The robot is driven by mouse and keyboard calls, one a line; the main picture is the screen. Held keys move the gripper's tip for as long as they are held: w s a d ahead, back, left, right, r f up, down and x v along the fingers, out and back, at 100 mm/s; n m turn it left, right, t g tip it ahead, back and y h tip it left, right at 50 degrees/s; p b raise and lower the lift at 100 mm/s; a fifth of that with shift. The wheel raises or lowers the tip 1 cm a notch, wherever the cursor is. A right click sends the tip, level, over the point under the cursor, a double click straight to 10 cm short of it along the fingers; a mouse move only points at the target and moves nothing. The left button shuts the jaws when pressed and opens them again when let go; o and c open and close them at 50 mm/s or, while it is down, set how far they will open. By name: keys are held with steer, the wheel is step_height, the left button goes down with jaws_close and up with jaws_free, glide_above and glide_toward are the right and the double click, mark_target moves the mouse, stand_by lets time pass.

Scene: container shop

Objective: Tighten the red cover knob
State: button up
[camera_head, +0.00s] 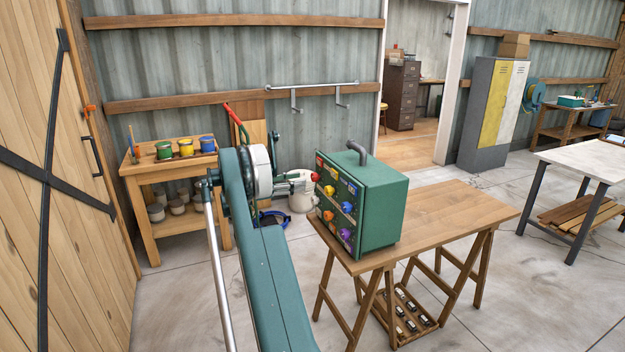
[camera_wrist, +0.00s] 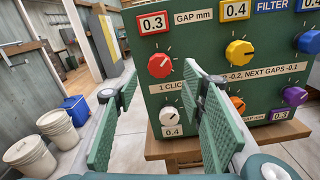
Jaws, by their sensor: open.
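The red knob (camera_wrist: 160,65) is on the front of a green box (camera_wrist: 185,42), under a "0.3" label, with its white mark pointing up and right. In the head view, the box (camera_head: 382,215) stands on a wooden table, with the red knob (camera_head: 316,177) on its left-facing panel. My gripper (camera_wrist: 163,92) is open, with its green pads spread. The red knob shows above and between the fingertips in the wrist view. The fingers appear apart from it. In the head view my gripper (camera_head: 297,182) is just left of the panel.
A white knob (camera_wrist: 169,115) is below the red one, seen between my fingers. A yellow knob (camera_wrist: 239,52), an orange knob (camera_wrist: 238,104), a blue knob (camera_wrist: 308,42) and a purple knob (camera_wrist: 294,96) are to the right. Buckets (camera_wrist: 30,156) stand on the floor.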

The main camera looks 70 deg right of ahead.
mark_target(312, 177)
steer(key=shift+s+d, duration=0.1)
steer(key=shift+b+x, duration=0.75)
steer(key=shift+x, duration=3)
steer(key=c, duration=0.9)
